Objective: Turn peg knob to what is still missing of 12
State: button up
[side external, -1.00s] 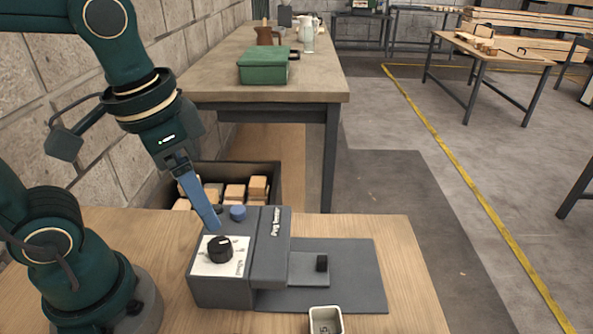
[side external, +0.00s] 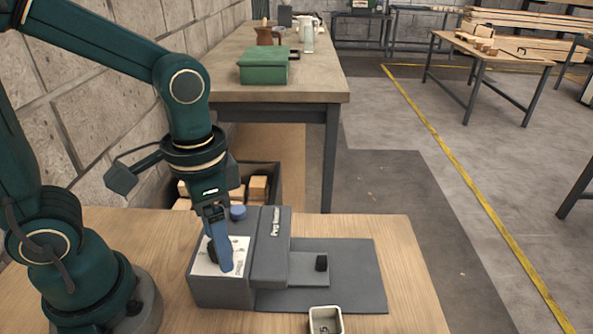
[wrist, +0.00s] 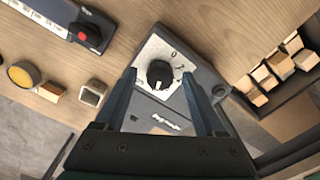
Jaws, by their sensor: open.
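The black peg knob (wrist: 159,73) sits on a white dial plate (wrist: 150,50) on top of the grey Peg Feeder box (side external: 268,255). A pale pointer line shows on its lower edge in the wrist view. My gripper (wrist: 160,79) is open, with one blue-grey finger on each side of the knob and gaps between. In the side view my gripper (side external: 227,268) points down over the dial plate, and its near finger hides most of the knob (side external: 211,250). Contact cannot be told.
A small white tin (side external: 325,319) marked 5 is at the table's front. A blue cap (side external: 237,212) is behind the dial. A dark crate (side external: 272,168) of wooden blocks stands beyond.

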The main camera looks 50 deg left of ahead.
grip_shut()
jog(key=shift+n, duration=0.3)
jog(key=n, duration=0.3)
jog(key=shift+n, duration=0.3)
jog(key=n, duration=0.3)
jog(key=shift+n, duration=0.4)
jog(key=n, duration=0.4)
jog(key=shift+n, duration=1.8)
